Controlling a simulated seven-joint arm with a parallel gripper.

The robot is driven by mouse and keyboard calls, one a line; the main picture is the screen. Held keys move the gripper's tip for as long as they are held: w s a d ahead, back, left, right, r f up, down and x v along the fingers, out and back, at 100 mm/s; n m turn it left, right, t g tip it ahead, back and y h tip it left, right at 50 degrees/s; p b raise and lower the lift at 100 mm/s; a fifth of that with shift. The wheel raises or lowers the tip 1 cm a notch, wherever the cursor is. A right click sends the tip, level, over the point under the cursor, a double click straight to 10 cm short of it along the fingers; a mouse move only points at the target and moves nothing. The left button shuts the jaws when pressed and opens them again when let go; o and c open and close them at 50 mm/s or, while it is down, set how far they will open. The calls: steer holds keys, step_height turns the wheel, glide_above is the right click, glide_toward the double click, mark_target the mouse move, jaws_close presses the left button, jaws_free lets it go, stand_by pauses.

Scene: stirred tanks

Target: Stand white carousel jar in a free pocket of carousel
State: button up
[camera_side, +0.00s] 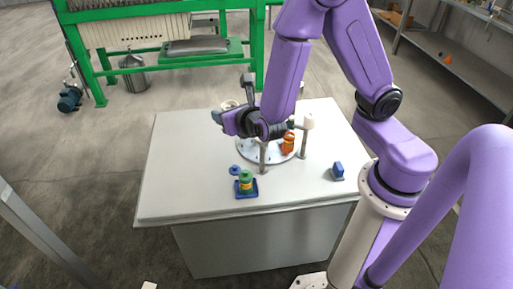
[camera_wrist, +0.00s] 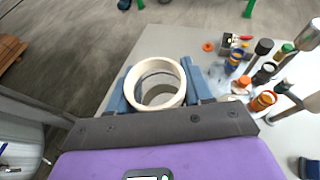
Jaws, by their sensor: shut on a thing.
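The white carousel jar (camera_wrist: 184,84) is between the blue fingers of my gripper (camera_wrist: 160,88) in the wrist view, its round open mouth facing the camera. My gripper (camera_side: 220,117) is shut on it. In the side view only the pale rim of the jar (camera_side: 229,104) shows behind the gripper, above the table's back left part. The carousel (camera_side: 250,152) is a pale round plate on the table, partly hidden by my wrist. An orange jar (camera_side: 288,146) stands on it. In the wrist view several coloured jars, such as an orange one (camera_wrist: 262,103), stand right of my gripper. Free pockets are hard to make out.
Metal posts (camera_side: 303,147) rise around the carousel. A green and yellow container (camera_side: 246,182) stands on a blue base in front of it, beside a small blue piece (camera_side: 235,170). Another blue object (camera_side: 337,172) lies at right. The table's left side (camera_side: 175,160) is clear.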

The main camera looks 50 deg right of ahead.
steer(key=w+d+r, duration=0.2)
steer(key=d+r, duration=0.4)
steer(key=r, duration=0.2)
steer(key=w+d+f+m+g+h, duration=0.5)
steer(key=w+d+f+m+h, duration=0.15)
steer(key=w+d, duration=0.2)
steer(key=d+f+m+g+h, duration=0.3)
steer(key=d+f+m+g, duration=0.4)
steer(key=f+g, duration=0.1)
steer(key=shift+m+y, duration=0.25)
step_height(320, 180, down, 18)
steer(key=shift+w+a+f, duration=0.15)
steer(key=shift+f, duration=0.6)
steer(key=o, duration=1)
